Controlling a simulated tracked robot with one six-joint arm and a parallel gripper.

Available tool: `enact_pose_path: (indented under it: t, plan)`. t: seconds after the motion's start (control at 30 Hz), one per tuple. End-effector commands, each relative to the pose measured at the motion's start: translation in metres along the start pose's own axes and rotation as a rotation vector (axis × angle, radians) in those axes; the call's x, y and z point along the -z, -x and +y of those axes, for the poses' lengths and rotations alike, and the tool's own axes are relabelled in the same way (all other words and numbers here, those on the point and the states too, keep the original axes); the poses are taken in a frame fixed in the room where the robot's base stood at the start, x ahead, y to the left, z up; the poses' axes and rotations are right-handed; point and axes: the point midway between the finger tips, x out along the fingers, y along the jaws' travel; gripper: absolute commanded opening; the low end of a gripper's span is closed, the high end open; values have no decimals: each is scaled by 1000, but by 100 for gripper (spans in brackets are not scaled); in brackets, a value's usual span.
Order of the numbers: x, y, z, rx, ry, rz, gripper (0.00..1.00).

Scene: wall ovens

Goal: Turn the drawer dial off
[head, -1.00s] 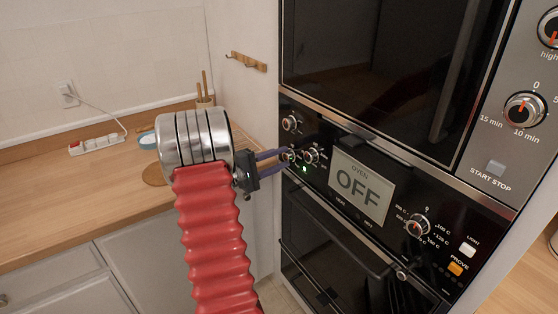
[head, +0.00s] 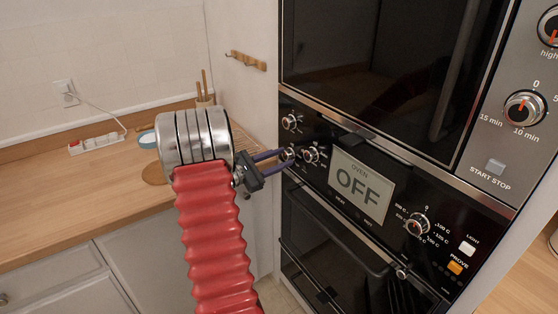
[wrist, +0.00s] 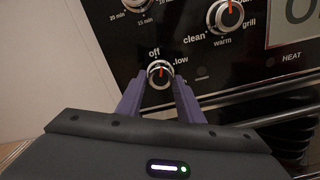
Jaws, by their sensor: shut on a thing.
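The drawer dial (wrist: 160,73) is a small silver knob with a red pointer line, with "off" printed above it and "low" to its right. Its pointer stands close to straight up, near "off". My gripper (wrist: 160,88) has its two purple fingers on either side of the dial, shut on it. In the head view my gripper (head: 286,158) reaches in from the left to the lower left of the oven panel, and the dial (head: 288,153) is partly hidden by the fingers.
Another dial (head: 311,155) sits just right of my gripper, and one more (head: 290,122) above it. The oven display (head: 361,187) reads OFF. A wooden counter (head: 80,190) lies at the left, with a power strip (head: 96,142).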

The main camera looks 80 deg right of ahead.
Motion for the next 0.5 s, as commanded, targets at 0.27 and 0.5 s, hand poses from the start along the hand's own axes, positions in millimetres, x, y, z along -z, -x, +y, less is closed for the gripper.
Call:
enact_pose_path:
  t: [0.27,0.5]
  plan:
    - [2,-1,-1,-2,240,5,11]
    - [2,-1,-1,-3,374,5,11]
